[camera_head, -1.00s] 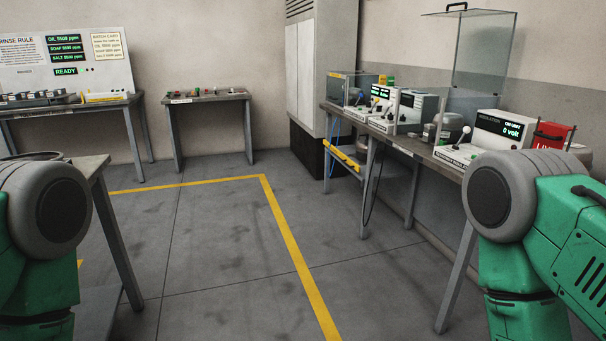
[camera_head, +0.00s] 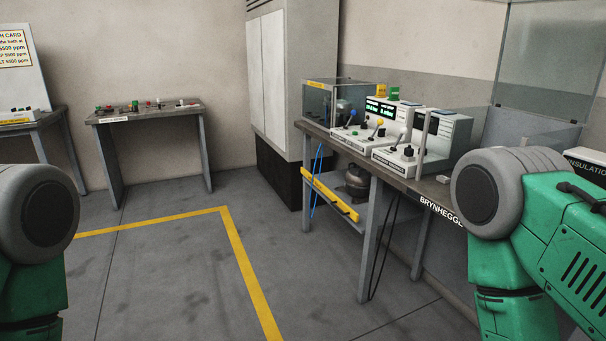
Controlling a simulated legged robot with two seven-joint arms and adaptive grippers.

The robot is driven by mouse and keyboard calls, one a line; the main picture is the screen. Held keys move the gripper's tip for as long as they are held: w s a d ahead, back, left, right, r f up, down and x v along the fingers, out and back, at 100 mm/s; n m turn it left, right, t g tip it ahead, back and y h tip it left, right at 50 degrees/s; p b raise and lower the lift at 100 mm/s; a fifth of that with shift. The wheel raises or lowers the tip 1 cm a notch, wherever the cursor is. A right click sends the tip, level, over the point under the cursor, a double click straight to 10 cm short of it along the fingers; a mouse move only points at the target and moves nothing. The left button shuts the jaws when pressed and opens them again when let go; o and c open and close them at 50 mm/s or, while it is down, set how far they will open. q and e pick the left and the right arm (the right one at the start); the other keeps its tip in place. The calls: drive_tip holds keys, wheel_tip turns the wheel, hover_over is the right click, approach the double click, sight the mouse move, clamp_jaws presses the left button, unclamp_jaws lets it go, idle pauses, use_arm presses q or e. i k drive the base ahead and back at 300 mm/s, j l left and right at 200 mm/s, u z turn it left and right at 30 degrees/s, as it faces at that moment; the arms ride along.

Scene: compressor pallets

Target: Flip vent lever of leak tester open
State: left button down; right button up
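The test bench (camera_head: 417,188) stands along the right wall. On it sit two white-and-grey tester units side by side. The left unit (camera_head: 378,112) has a green lit display, a blue-tipped lever and a yellow-tipped lever (camera_head: 379,122). The right unit (camera_head: 440,135) has a white-tipped lever (camera_head: 400,138) and a black knob. I cannot tell from labels which unit is the leak tester or which lever is the vent lever. My green arms show at the left and right edges, well short of the bench. Both grippers are out of view.
A glass-sided box (camera_head: 320,98) stands at the bench's far end. A dark compressor (camera_head: 357,182) sits on the lower shelf (camera_head: 331,196). A small table (camera_head: 150,113) with coloured parts stands by the back wall. The floor (camera_head: 180,280) ahead is clear, with a yellow line (camera_head: 246,262).

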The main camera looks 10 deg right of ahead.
sight(380, 121)
drive_tip(key=i+j+z, duration=0.15)
drive_tip(key=i+z, duration=0.3)
drive_tip(key=i+j+z, duration=0.25)
drive_tip(key=i+z, duration=0.25)
drive_tip(key=i+j+z, duration=0.25)
drive_tip(key=j+z, duration=0.2)
drive_tip(key=i+j+z, duration=0.25)
drive_tip(key=j+z, duration=0.25)
drive_tip(key=i+j+z, duration=0.15)
drive_tip(key=j, duration=0.25)
drive_tip(key=i+j+z, duration=0.2)
drive_tip(key=j, duration=0.15)
drive_tip(key=k, duration=0.15)
